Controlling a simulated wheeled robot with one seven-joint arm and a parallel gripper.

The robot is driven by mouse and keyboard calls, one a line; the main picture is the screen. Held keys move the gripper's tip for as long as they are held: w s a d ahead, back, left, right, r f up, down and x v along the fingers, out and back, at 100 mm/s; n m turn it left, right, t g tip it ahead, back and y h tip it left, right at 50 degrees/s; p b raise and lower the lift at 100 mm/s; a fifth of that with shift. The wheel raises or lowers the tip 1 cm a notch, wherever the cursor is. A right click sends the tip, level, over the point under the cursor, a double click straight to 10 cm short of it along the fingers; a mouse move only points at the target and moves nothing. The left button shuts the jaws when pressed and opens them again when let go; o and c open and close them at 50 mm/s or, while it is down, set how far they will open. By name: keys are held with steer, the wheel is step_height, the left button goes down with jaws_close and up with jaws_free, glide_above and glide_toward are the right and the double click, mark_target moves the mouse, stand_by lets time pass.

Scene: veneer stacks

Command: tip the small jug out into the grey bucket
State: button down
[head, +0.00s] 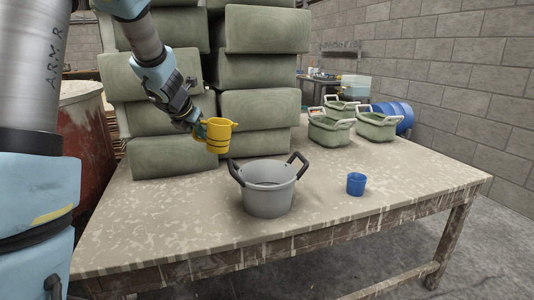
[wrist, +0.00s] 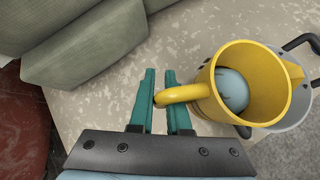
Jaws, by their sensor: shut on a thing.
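The small yellow jug (head: 218,136) is in the air, above the table and behind and left of the grey bucket in the head view. My gripper (wrist: 164,102) is shut on the jug's handle, and the jug (wrist: 213,72) looks roughly upright. A pale blue-grey rounded thing (wrist: 231,90) lies inside the jug. The grey bucket (head: 268,200) stands on the table with two dark handles raised at its sides. In the wrist view the bucket (wrist: 299,106) is mostly hidden behind the jug. I cannot see the bottom of the bucket's inside.
A small blue cup (head: 356,184) stands on the table (head: 330,222) right of the bucket. Several green baskets (head: 330,131) with pale handles stand at the back right. Tall stacks of green blocks (head: 172,156) rise behind the jug. The front left of the table is clear.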

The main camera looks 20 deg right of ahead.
mark_target(216, 122)
steer(key=d+r+y+p, duration=0.1)
steer(key=p, duration=0.2)
steer(key=s+d+r+m+t+y+p, duration=0.1)
steer(key=p, duration=0.2)
steer(key=s+d+r+m+y+p, duration=0.1)
steer(key=p, duration=0.2)
steer(key=shift+d+t, duration=0.3)
steer(key=shift+t, duration=0.1)
steer(key=shift+s+d+p, duration=0.15)
steer(key=shift+d+p, duration=0.2)
steer(key=shift+p, duration=0.55)
steer(key=shift+s+d+r+m+t+y+p, duration=0.25)
steer(key=shift+d+m+t+y+p, duration=0.3)
steer(key=shift+p, duration=0.95)
steer(key=p, duration=0.1)
steer(key=r+y+p, duration=0.1)
steer(key=t+p, duration=0.1)
steer(key=p, duration=0.1)
steer(key=shift+s+d+r+m+y, duration=0.25)
steer(key=shift+r+m, duration=0.1)
steer(key=shift+s+d+f+m+t+y+p, duration=0.1)
steer(key=shift+s+d+m+t+y+p, duration=0.2)
steer(key=shift+d+m+t+y+p, duration=0.25)
steer(key=shift+s+d+m+t+y, duration=0.3)
steer(key=shift+d+m+t+y, duration=0.05)
steer(key=shift+d+t, duration=0.15)
